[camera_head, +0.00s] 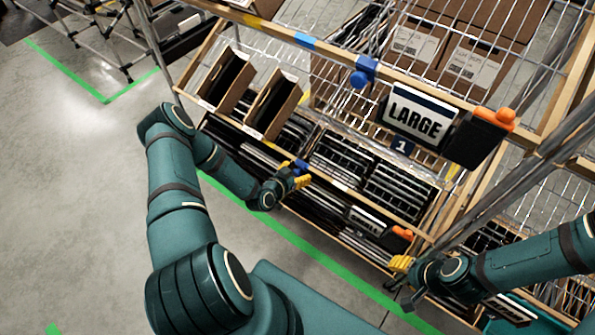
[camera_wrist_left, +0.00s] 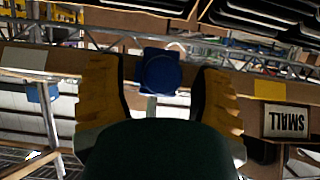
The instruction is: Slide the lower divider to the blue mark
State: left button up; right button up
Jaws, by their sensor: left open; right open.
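The lower divider's blue knob (camera_head: 301,164) shows at the lower shelf's front rail, beside my left gripper (camera_head: 297,181). In the left wrist view, the blue knob (camera_wrist_left: 158,72) lies between the two yellow fingers of my left gripper (camera_wrist_left: 160,95), which is open with gaps on both sides. A blue mark (camera_head: 305,40) is on the upper shelf's rail; I cannot make out a blue mark on the lower rail. The upper divider's blue knob (camera_head: 362,76) is right of that mark. My right gripper (camera_head: 402,264) is open and empty near the rack's lower right.
A LARGE sign (camera_head: 418,114) and orange clip (camera_head: 505,116) stick out from the upper rail. Open cartons (camera_head: 272,104) tilt on the lower shelf.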

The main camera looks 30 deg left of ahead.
pick_arm(q)
jog(key=d+v, duration=0.1)
jog(key=v, duration=1)
jog(key=shift+s+a+r, duration=0.2)
jog(key=shift+a, duration=0.25)
